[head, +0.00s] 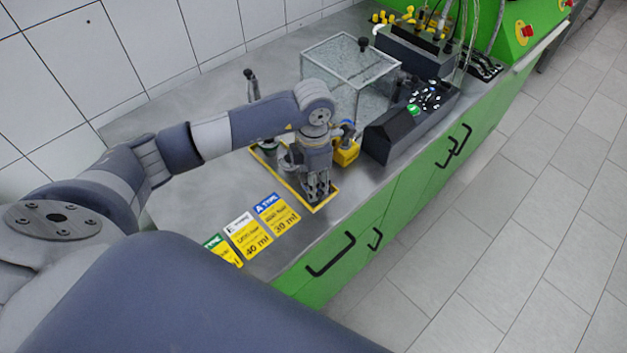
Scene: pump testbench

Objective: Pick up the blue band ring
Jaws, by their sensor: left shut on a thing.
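My left arm reaches in from the left over the steel bench. My left gripper (317,190) points down over a mat with a yellow border (283,181), near its front corner. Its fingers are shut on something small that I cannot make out. I cannot clearly see the blue band ring; the fingers hide the spot between them. A small blue part shows on a yellow block (347,153) just right of the gripper. My right gripper is not in view.
A clear box (350,70) stands behind the gripper, and a dark sloped device (395,135) stands to its right. Type cards (277,213) lie in front of the mat. A dark upright post (252,85) stands at the back. Bare steel lies left of the mat.

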